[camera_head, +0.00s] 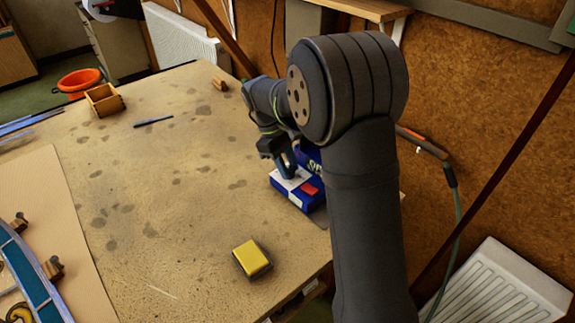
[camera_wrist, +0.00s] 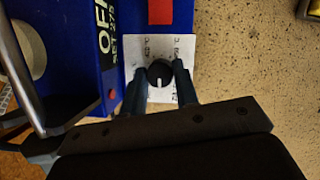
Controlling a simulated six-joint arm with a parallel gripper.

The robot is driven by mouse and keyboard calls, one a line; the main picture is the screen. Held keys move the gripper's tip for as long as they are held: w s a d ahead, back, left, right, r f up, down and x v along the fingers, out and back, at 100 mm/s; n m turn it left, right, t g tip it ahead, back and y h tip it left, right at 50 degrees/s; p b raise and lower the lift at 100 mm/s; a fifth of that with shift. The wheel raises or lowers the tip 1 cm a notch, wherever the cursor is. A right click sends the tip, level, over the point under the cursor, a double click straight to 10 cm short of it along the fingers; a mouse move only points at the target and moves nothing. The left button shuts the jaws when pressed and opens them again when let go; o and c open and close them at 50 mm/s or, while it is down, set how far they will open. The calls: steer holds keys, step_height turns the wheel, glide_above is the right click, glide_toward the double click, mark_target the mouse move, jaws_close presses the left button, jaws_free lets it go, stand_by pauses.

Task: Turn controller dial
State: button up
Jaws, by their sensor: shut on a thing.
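The controller (camera_head: 310,204) is a blue box with a white face plate and a red part on its front, standing near the table's right edge. In the wrist view, its white plate (camera_wrist: 133,51) carries small printed marks around a black dial (camera_wrist: 160,73) with a white pointer line. The pointer points toward the bottom of the wrist picture. My gripper (camera_wrist: 160,82) is shut on the dial, one finger on each side of it. In the head view, my gripper (camera_head: 286,170) reaches down onto the controller, and the dial is hidden there.
A wooden box (camera_head: 104,99), an orange bucket (camera_head: 80,82) and a dark pen-like tool (camera_head: 153,121) are farther back. A leaded panel (camera_head: 28,275) lies at left. The table's middle is clear.

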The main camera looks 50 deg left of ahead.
steer(key=shift+m, duration=0.3)
steer(key=o, duration=1)
steer(key=shift+c, duration=0.2)
steer(key=shift+r, duration=0.1)
steer(key=v, duration=1.7)
steer(key=shift+w, duration=0.15)
steer(key=shift+r, duration=0.15)
